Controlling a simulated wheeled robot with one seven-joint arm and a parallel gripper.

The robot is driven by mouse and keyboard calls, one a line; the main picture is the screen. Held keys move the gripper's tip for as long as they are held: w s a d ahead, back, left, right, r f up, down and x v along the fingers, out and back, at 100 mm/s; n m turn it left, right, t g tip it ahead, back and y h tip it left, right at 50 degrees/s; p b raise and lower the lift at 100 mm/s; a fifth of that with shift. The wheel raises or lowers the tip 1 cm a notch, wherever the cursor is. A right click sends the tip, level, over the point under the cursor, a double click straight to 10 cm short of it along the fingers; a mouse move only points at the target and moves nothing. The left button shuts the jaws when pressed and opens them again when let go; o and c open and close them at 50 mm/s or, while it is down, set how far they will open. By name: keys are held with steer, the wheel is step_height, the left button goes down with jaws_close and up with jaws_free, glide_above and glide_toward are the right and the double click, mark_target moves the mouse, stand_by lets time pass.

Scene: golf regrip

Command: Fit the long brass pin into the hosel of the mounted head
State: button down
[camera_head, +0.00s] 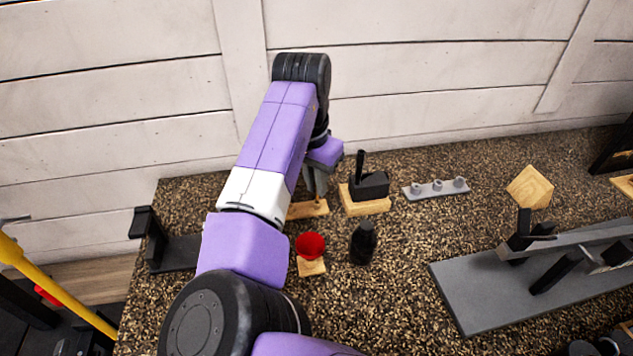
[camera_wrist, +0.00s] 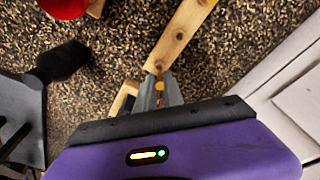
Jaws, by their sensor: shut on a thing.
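My gripper (camera_head: 318,190) points down at the back of the counter, just left of the mounted head. In the wrist view my gripper (camera_wrist: 160,92) is shut on the brass pin (camera_wrist: 160,84), of which only a short bit shows between the fingers. The mounted head (camera_head: 372,186) is black, with its hosel (camera_head: 360,163) standing up, on a wooden block (camera_head: 366,205). A wooden strip with holes (camera_head: 307,210) lies below my gripper, and its holes show in the wrist view (camera_wrist: 186,30). I cannot tell whether the pin's lower end is clear of the strip.
A red cup-like thing (camera_head: 311,245) on a small wooden block and a black bottle (camera_head: 363,242) stand nearer me. A grey rack with pegs (camera_head: 436,190) and a wooden diamond-shaped piece (camera_head: 530,187) lie right. A grey plate with a fixture (camera_head: 480,295) is at front right.

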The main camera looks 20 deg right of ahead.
steer(key=shift+r+p, duration=1.05)
steer(key=shift+r, duration=0.05)
stand_by(1.1)
